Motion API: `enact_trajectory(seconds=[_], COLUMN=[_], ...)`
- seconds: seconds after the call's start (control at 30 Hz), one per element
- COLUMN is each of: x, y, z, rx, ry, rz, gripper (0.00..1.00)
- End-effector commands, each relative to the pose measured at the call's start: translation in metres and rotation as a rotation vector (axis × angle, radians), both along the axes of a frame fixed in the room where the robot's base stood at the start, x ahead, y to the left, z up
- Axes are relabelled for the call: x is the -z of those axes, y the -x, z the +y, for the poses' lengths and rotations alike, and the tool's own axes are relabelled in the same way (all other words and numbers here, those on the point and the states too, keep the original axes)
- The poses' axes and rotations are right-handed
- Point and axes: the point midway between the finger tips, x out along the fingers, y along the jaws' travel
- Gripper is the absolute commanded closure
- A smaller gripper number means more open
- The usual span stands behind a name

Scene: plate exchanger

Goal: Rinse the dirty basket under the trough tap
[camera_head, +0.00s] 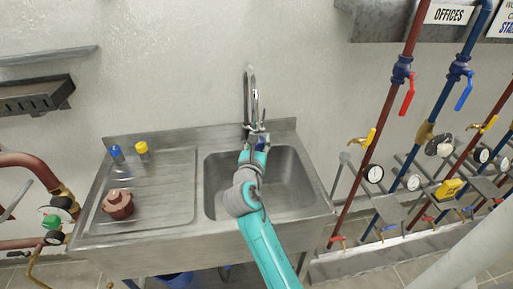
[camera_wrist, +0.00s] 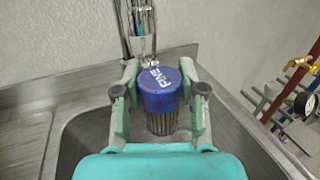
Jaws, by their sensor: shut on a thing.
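My gripper (camera_wrist: 160,72) is shut on a strainer basket with a blue cap (camera_wrist: 158,93) lettered "FINE" and a dark mesh body (camera_wrist: 161,122) below it. The basket is upright between the two fingers, over the steel trough (camera_wrist: 70,150). In the head view my gripper (camera_head: 256,145) is at the back of the trough (camera_head: 290,180), mostly hidden by my arm, with a bit of blue showing. The tap (camera_head: 251,98) rises behind it; its chrome parts also show in the wrist view (camera_wrist: 140,25), just behind the cap. I cannot make out running water.
On the drainboard (camera_head: 165,190) left of the trough stand a blue-topped piece (camera_head: 116,153), a yellow-topped piece (camera_head: 141,148) and a red-brown fitting (camera_head: 118,204). Pipes with valves and gauges (camera_head: 373,174) stand at the right. A wall shelf (camera_head: 36,96) is at the left.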

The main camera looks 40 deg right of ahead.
Motion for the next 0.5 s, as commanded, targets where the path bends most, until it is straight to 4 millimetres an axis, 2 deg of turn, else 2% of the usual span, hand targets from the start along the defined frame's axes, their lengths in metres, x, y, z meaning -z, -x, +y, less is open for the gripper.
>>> enact_trajectory(seconds=[0.5], x=[-0.0001], y=[0.0023], z=[-0.0031], rx=[0.0], ry=[0.0], rz=[0.0], gripper=[0.92])
